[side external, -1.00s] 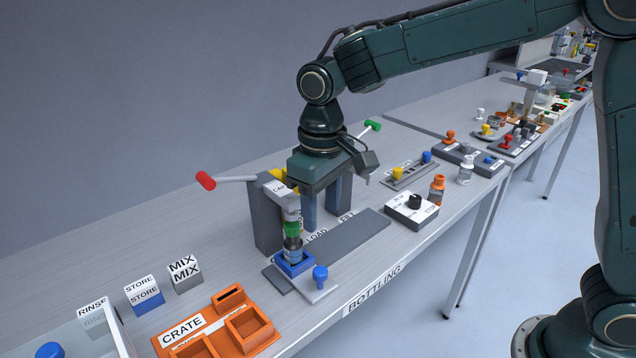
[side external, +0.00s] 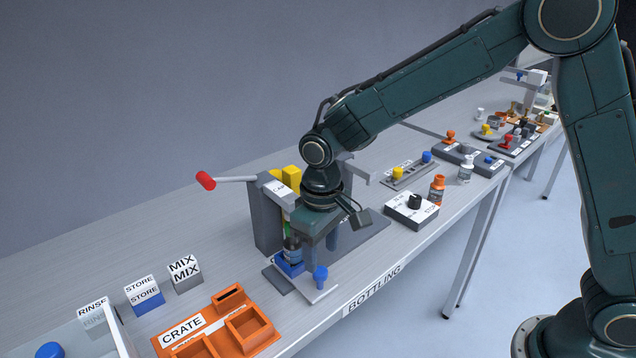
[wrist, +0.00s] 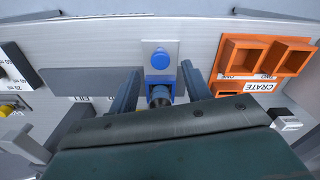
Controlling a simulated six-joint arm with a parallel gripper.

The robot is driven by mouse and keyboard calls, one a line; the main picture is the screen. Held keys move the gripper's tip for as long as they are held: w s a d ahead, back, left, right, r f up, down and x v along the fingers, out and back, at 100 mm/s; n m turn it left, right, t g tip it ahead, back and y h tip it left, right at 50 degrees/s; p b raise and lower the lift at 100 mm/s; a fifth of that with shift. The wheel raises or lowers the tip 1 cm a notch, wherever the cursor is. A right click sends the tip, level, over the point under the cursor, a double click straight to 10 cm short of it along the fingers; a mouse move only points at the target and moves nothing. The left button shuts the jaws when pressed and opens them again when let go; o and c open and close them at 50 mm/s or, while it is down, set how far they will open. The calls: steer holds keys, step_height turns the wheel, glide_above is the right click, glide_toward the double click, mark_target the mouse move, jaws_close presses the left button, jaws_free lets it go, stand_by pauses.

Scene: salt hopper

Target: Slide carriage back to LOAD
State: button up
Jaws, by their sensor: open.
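The carriage is a pale plate (side external: 318,293) with a blue knob (side external: 320,273) at its front and a blue holder (side external: 285,264) behind. It sits at the left end of the dark track (side external: 365,235), by the grey capping post (side external: 266,215). A small bottle (side external: 291,246) stands in the holder, partly hidden by my gripper. My gripper (side external: 322,246) is open, pointing down just behind the knob. In the wrist view, the knob (wrist: 159,60) lies ahead, between the lines of my two fingers (wrist: 160,90). Contact cannot be told. The LOAD label is mostly hidden.
An orange crate (side external: 272,337) stands to the left front. A red-ended lever (side external: 206,181) sticks out left of the post. A white dial box (side external: 411,222) and an orange bottle (side external: 437,188) stand right of the track. The bench edge is close in front.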

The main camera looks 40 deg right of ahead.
mark_target(322, 271)
steer(key=shift+f, duration=2.25)
jaws_close()
